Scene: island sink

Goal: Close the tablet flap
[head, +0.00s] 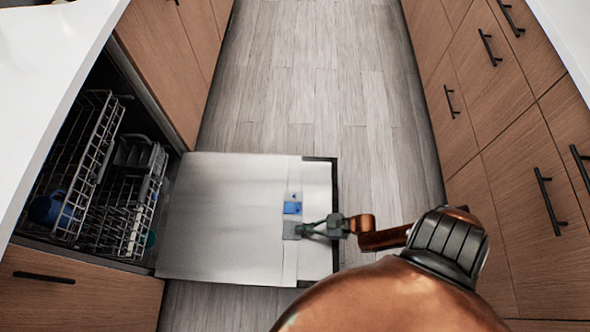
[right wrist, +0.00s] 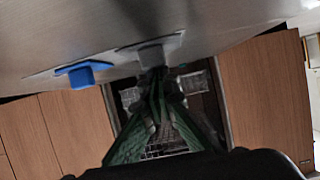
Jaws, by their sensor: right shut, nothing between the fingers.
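The dishwasher door (head: 220,225) lies folded down, its pale inner face up. On it sits the dispenser, with a blue part (head: 292,208) and a small grey block, likely the tablet flap (head: 291,230), beside it. In the right wrist view the blue part (right wrist: 82,75) and the grey block (right wrist: 152,51) show side by side on the door's surface. My right gripper (head: 306,229) is shut and empty, its tips at the grey block; I cannot tell whether they touch it. In the right wrist view its fingers (right wrist: 153,80) come together just below the block. My left gripper is not in view.
Dishwasher racks (head: 125,190) stand at the left, with a blue bowl (head: 47,208) in one. Wooden drawers (head: 490,110) with black handles line the right side. The wood floor (head: 315,80) beyond the door is clear.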

